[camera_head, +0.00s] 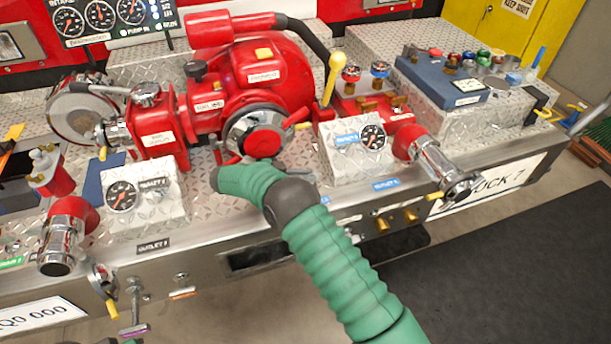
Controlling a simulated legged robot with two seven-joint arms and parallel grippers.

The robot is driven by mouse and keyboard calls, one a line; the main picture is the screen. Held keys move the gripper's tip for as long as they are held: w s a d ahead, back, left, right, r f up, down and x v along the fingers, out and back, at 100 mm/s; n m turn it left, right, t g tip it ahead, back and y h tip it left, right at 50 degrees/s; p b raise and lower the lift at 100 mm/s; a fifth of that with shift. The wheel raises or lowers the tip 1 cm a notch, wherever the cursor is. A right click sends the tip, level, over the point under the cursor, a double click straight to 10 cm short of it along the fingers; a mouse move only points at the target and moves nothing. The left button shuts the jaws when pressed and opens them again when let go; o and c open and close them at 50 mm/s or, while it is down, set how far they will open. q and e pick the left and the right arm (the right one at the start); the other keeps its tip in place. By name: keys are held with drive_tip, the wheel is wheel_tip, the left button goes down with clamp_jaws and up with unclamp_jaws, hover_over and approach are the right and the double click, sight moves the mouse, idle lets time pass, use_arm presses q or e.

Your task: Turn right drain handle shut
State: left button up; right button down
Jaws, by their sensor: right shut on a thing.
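My right arm, in green ribbed sleeves, comes in from the bottom right and bends at a dark wrist joint. My right gripper (221,167) is at its far end, low in front of the red pump (258,78). It is shut at a small red handle (228,155) just below the pump's round metal coupling (262,133). The fingers are mostly hidden, so the exact grip is unclear. I cannot tell for sure which part is the right drain handle. My left gripper does not show.
Gauge boxes stand at left (148,196) and right (352,146). Chrome outlets project at left (62,240) and right (445,170). A yellow lever (334,78) rises beside the pump. A dark mat (510,260) lies on the floor.

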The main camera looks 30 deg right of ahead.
idle(0.3)
drive_tip(key=c, duration=1.5)
unclamp_jaws()
drive_tip(key=shift+w, duration=0.1)
drive_tip(key=shift+a, duration=0.15)
drive_tip(key=v, duration=1.6)
drive_tip(key=shift+a+r, duration=0.1)
drive_tip(key=shift+a, duration=0.25)
